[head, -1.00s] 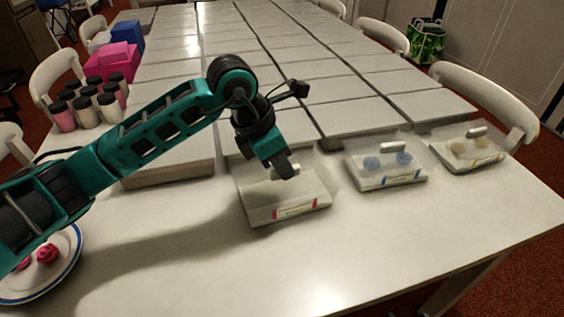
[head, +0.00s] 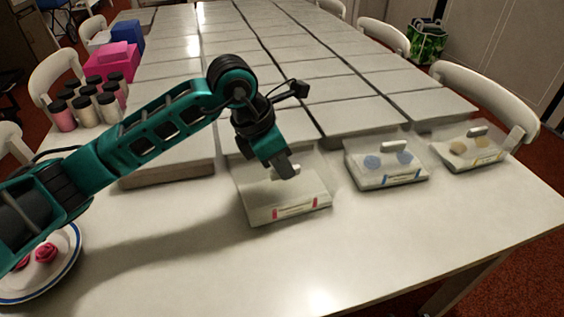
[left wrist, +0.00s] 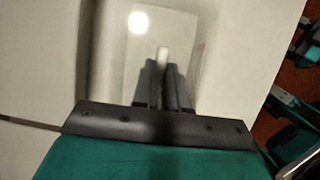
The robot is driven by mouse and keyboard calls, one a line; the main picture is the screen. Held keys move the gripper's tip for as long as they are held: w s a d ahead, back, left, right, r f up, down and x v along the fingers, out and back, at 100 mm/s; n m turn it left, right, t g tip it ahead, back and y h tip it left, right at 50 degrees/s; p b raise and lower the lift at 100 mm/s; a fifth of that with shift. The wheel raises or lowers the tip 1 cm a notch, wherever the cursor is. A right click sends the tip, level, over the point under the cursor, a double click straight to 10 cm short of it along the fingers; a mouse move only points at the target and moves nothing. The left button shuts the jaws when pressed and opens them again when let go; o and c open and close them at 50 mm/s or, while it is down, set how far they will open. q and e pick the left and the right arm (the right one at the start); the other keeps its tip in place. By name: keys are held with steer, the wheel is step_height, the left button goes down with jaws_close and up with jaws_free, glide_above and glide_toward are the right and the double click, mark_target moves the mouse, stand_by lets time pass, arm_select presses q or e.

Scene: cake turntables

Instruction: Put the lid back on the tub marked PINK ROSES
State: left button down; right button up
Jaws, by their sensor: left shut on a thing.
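The tub with red marks on its front label (head: 297,211) stands on the white table; its lettering is too small to read. A clear lid (head: 252,178) lies over this tub, and I cannot tell whether it is fully seated. My left gripper (head: 286,176) is over the lid, shut on its pale handle. In the left wrist view the fingers (left wrist: 163,85) close on the handle (left wrist: 163,56), with the clear lid (left wrist: 140,75) below. Pink roses (head: 46,252) lie on a blue-rimmed plate (head: 62,285) at the left. My right gripper is not in view.
A lidded tub with blue pieces (head: 388,172) and one with tan pieces (head: 470,150) stand to the right. Several dark-capped jars (head: 108,108) and a pink box (head: 112,60) are at the back left.

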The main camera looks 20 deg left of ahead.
arm_select(q)
steer(key=c, duration=1.1)
jaws_free()
steer(key=shift+o, duration=0.5)
steer(key=o, duration=0.4)
steer(key=shift+r+p, duration=2.3)
steer(key=shift+r, duration=1.2)
steer(key=shift+c, duration=0.3)
jaws_close()
